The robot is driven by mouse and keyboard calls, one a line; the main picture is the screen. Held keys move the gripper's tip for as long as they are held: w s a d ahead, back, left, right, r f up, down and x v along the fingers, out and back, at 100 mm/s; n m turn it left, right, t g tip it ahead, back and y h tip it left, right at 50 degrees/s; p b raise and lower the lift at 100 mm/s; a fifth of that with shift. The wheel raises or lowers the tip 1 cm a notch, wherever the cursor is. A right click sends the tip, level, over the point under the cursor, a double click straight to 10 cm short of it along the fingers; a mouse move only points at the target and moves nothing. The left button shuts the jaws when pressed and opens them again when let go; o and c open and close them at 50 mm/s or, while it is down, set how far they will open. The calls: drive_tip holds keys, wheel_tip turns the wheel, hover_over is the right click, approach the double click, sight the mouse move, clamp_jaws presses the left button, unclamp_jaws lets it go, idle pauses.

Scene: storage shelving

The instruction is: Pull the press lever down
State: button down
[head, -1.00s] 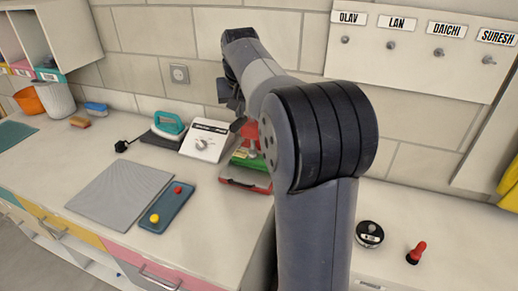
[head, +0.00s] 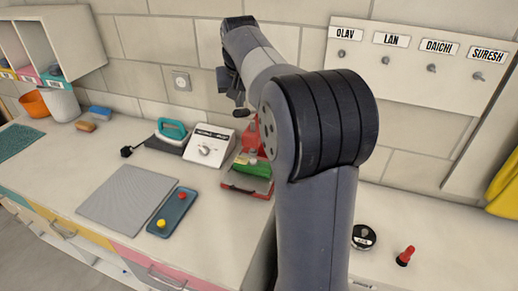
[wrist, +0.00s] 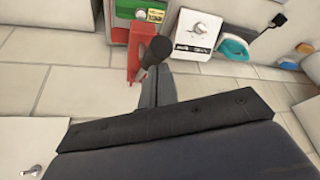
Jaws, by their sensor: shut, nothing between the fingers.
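The red press (head: 251,137) stands on the counter near the wall, partly hidden behind my arm in the head view. A green block (head: 252,168) shows at its base. In the wrist view, which is upside down, the red press frame (wrist: 134,52) and a dark lever knob (wrist: 158,47) show close up. My gripper (wrist: 158,75) is shut and empty, its fingertips just beside the knob in that view. I cannot tell whether they touch it. In the head view the gripper is mostly hidden by my arm.
A white dial box (head: 209,146) and a teal iron (head: 172,131) stand left of the press. A grey mat (head: 127,198) and a blue tray (head: 172,213) lie in front. A board with named hooks (head: 420,60) hangs on the wall at right.

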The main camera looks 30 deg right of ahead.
wheel_tip(320, 180, up, 4)
drive_tip(key=p, duration=0.3)
wheel_tip(320, 180, up, 5)
drive_tip(key=shift+r, duration=0.1)
idle(0.3)
drive_tip(key=shift+f, duration=2.15)
